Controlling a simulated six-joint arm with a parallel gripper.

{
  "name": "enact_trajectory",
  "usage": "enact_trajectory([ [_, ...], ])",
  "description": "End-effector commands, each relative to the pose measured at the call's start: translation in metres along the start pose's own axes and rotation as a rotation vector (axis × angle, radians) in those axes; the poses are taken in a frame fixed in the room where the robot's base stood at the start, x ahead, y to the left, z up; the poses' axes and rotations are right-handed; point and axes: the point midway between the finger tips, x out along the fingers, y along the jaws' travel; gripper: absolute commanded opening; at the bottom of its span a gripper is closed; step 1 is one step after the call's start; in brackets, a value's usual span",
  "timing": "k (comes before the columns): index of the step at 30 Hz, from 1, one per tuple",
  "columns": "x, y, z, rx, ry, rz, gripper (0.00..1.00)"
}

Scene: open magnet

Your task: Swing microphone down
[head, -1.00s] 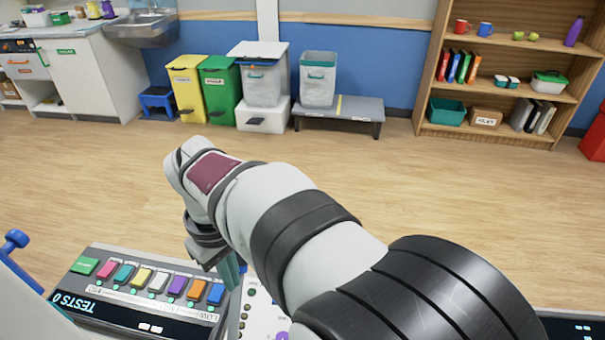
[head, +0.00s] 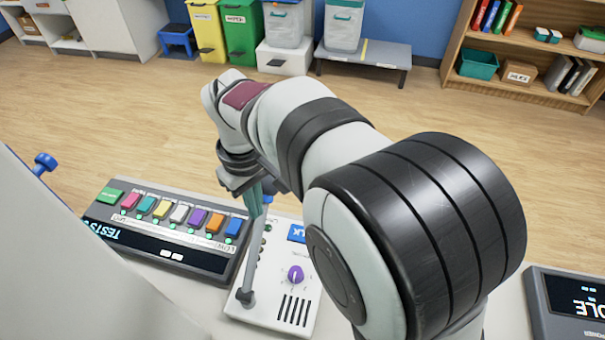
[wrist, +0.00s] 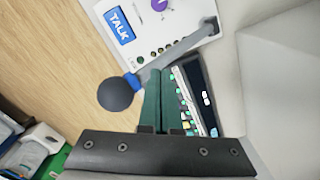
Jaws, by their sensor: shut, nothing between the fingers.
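The microphone has a dark round head (wrist: 115,95) with a blue collar and a thin grey boom. In the head view its boom (head: 258,250) rises from a hinge at the front left of the white TALK panel (head: 250,311); its upper end is hidden behind my gripper. My gripper (head: 255,212) points down close beside the boom. In the wrist view my gripper's green fingers (wrist: 157,72) are together and empty, their tips right by the boom near the blue collar. I cannot tell whether they touch it.
The panel carries a purple knob (head: 296,274) and a blue TALK button (head: 297,233). A dark TESTS console (head: 170,245) with coloured buttons stands left of it. Another dark display unit (head: 570,302) is at the right. Open floor lies beyond.

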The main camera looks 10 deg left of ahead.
Motion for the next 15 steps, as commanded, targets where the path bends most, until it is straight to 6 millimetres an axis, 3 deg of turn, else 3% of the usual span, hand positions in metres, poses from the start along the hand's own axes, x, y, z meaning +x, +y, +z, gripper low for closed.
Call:
enact_trajectory([
  [15,-0.001,-0.022,0.012,-0.002,0.001,0.001,0.0],
])
